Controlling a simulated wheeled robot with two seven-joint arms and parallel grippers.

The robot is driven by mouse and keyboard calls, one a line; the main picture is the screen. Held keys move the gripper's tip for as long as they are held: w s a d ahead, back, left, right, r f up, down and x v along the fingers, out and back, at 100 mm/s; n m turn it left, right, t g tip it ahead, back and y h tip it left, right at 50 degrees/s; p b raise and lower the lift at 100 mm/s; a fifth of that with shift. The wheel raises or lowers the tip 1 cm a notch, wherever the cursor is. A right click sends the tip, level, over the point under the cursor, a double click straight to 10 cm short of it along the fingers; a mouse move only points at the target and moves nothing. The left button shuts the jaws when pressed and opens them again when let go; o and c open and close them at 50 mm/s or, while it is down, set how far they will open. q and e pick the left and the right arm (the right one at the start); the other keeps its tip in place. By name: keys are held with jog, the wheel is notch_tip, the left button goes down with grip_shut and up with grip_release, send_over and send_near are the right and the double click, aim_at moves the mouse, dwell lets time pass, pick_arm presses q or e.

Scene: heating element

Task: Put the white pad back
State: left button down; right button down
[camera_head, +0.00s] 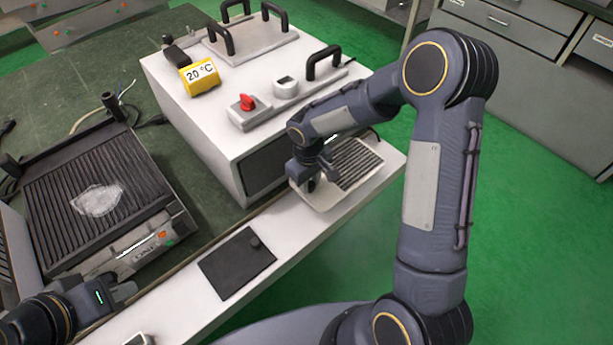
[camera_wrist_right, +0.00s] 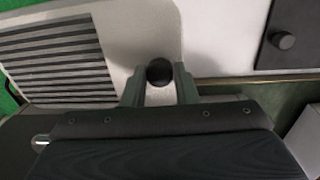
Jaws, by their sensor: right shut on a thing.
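The white pad (camera_head: 325,196) has a dark ribbed face and lies at the right end of the white ledge, in front of the white box. It also shows at the upper left of the right wrist view (camera_wrist_right: 150,25). My right gripper (camera_head: 308,182) is over its left part, shut on its round black knob (camera_wrist_right: 159,72), which sits between the fingers. Whether the pad touches the ledge, I cannot tell. My left gripper (camera_head: 122,292) is at the lower left, below the ribbed grill; its fingers are not clear.
A black plate (camera_head: 236,264) with a small knob lies on the white ledge (camera_head: 165,305). The ribbed grill (camera_head: 95,190), with a whitish patch on it, stands at left. The white box (camera_head: 200,115) carries a yellow 20 °C display (camera_head: 200,77), a red switch (camera_head: 247,103) and black handles.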

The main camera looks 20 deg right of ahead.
aim_at(310, 192)
jog(key=shift+s+f+b, duration=0.1)
jog(key=shift+f+b, duration=0.35)
jog(key=shift+f, duration=0.2)
jog(key=shift+f+b, duration=1.75)
jog(key=shift+f, duration=1.15)
jog(key=c, duration=1.1)
grip_release()
jog(key=shift+o, duration=0.2)
